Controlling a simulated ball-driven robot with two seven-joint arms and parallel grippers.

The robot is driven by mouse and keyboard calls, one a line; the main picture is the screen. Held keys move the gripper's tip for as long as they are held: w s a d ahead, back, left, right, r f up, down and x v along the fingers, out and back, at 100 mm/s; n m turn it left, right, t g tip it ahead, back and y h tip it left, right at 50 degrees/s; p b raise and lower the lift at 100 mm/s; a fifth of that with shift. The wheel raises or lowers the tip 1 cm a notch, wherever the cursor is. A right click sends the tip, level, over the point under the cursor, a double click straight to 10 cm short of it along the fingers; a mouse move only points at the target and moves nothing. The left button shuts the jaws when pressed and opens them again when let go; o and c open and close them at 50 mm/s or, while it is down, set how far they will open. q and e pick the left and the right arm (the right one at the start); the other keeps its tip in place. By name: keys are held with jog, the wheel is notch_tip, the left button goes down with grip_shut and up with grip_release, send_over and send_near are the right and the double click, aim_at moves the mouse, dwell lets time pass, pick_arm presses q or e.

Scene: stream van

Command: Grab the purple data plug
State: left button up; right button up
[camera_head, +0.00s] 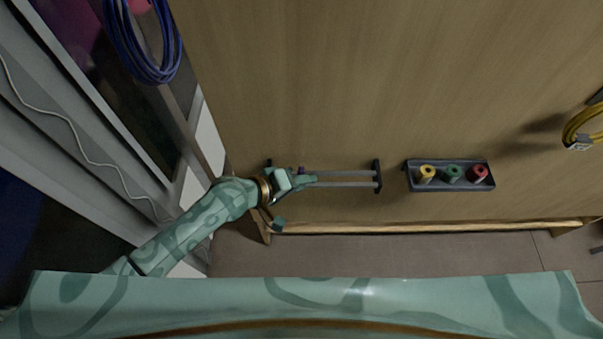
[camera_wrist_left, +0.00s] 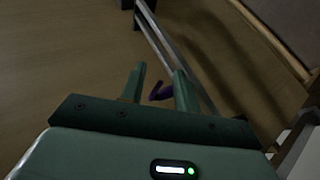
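The purple data plug (camera_wrist_left: 160,92) shows in the left wrist view as a small dark purple piece between my two green fingers. A tiny purple spot of it (camera_head: 301,169) shows in the head view beside the fingers, at the left end of a rack with two metal rails (camera_head: 345,179). My left gripper (camera_head: 312,180) is over that end of the rack. In the left wrist view its fingers (camera_wrist_left: 158,85) stand apart, with gaps beside the plug, so it is open. Whether either finger touches the plug is unclear. My right gripper is not in view.
A dark tray (camera_head: 445,187) with yellow, green and red spools stands right of the rack on the wooden table (camera_head: 400,80). A blue cable coil (camera_head: 143,50) hangs at upper left, and a yellow coil (camera_head: 582,125) is at far right. The table's middle is clear.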

pick_arm(q)
jog(key=shift+w+d+f, duration=0.1)
jog(key=shift+c, duration=0.5)
grip_shut()
